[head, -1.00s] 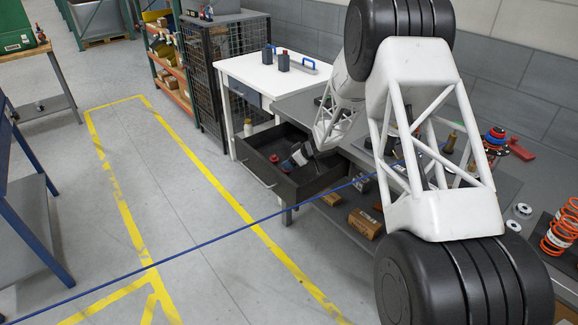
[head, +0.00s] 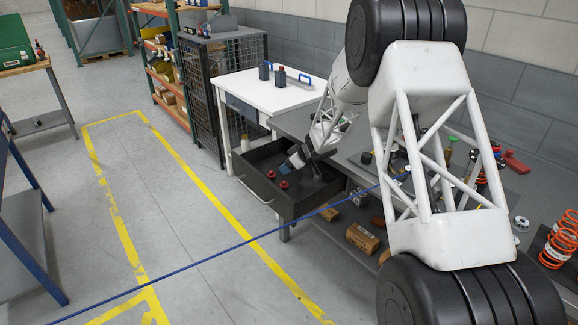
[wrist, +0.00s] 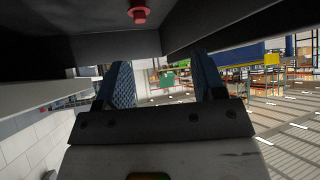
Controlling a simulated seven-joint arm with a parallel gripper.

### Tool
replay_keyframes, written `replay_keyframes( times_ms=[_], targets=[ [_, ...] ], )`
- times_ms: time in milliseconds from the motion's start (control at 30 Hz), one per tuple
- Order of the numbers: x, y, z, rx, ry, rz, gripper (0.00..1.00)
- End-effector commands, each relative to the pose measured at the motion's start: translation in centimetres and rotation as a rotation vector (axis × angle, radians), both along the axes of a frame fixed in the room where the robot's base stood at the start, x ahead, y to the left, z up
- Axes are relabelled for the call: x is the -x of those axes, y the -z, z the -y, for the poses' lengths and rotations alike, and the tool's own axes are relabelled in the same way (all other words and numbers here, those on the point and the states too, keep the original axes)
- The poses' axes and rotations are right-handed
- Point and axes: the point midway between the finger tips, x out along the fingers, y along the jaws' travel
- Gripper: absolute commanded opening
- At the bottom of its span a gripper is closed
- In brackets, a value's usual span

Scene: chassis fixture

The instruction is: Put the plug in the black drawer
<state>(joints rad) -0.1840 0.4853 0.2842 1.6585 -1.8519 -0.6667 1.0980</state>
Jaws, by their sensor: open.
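The black drawer (head: 295,208) is pulled open below the workbench top in the head view. Two small red pieces, one nearer (head: 284,184) and one farther (head: 271,174), stand in it; I cannot tell which is the plug. One red flanged piece (wrist: 138,12) shows at the top of the wrist view, apart from the fingers. My gripper (head: 288,165) is over the drawer, close to the red pieces. In the wrist view its blue-padded fingers (wrist: 165,75) are spread apart with nothing between them.
The grey bench (head: 350,150) holds several parts, and orange springs (head: 563,240) stand at right. A blue cable crosses in front. Floor at left is clear.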

Motion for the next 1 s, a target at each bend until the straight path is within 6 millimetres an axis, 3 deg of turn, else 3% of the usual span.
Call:
replay_keyframes(
  times_ms=[367, 567, 767, 1000],
  targets=[
    [0.0, 0.0, 0.0, 0.0, 0.001, 0.001, 0.63],
    [-0.1, -1.2, 0.5, 0.002, 0.026, 0.023, 0.63],
    [0.1, -5.0, 2.2, 0.009, 0.111, 0.09, 0.63],
    [1.2, -11.6, 6.2, 0.038, 0.28, 0.197, 0.63]
  ],
)
